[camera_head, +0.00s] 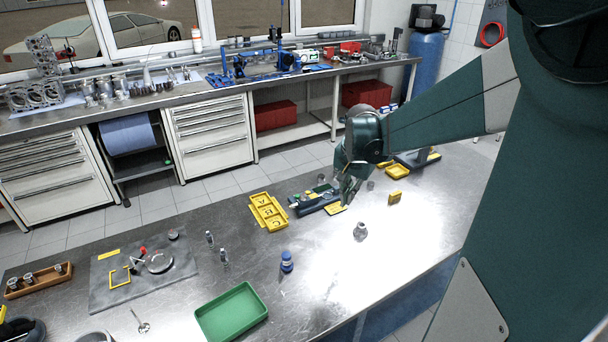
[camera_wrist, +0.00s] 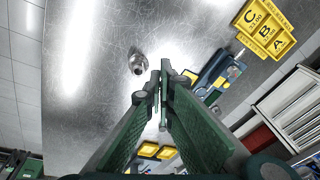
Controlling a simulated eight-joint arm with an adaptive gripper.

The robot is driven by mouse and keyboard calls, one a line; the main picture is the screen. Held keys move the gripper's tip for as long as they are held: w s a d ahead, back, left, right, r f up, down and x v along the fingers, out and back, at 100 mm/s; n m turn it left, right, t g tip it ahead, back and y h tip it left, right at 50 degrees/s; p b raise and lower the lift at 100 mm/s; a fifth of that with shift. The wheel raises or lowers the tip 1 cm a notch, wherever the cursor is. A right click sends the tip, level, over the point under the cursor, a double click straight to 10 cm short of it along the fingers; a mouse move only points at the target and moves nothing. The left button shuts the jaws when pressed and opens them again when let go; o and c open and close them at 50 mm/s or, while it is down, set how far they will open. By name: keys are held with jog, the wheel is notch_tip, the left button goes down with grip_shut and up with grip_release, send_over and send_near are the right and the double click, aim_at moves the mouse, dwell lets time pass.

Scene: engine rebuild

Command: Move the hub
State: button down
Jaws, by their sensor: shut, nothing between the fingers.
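A small silver metal part with a round neck, which looks like the hub (camera_head: 360,231), stands alone on the steel table. In the wrist view the hub (camera_wrist: 138,64) lies just beyond and left of my fingertips. My gripper (camera_head: 347,197) hangs above the table, behind the hub in the head view and apart from it. In the wrist view my gripper's green fingers (camera_wrist: 160,80) come together at the tips with nothing between them.
A yellow tray marked A, B, C (camera_head: 268,212) and a dark blue fixture (camera_head: 318,200) stand left of my gripper. The table around the hub is clear.

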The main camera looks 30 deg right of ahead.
aim_at(361, 229)
jog(key=d+f+m+g+p, duration=0.1)
jog(key=d+f+m+p, duration=0.1)
jog(key=d, duration=0.6)
jog(key=d+f+m+g+y+p, duration=0.1)
jog(key=d+f+m+p, duration=0.2)
jog(key=d, duration=0.6)
jog(key=shift+s+f, duration=0.35)
jog(key=shift+f, duration=0.35)
jog(key=shift+f, duration=0.1)
notch_tip(361, 229, down, 9)
jog(key=shift+f, duration=0.2)
jog(key=a, duration=0.2)
jog(key=shift+a+f, duration=0.1)
jog(key=shift+a, duration=0.25)
jog(key=shift+a+f, duration=0.1)
jog(key=shift+a, duration=0.5)
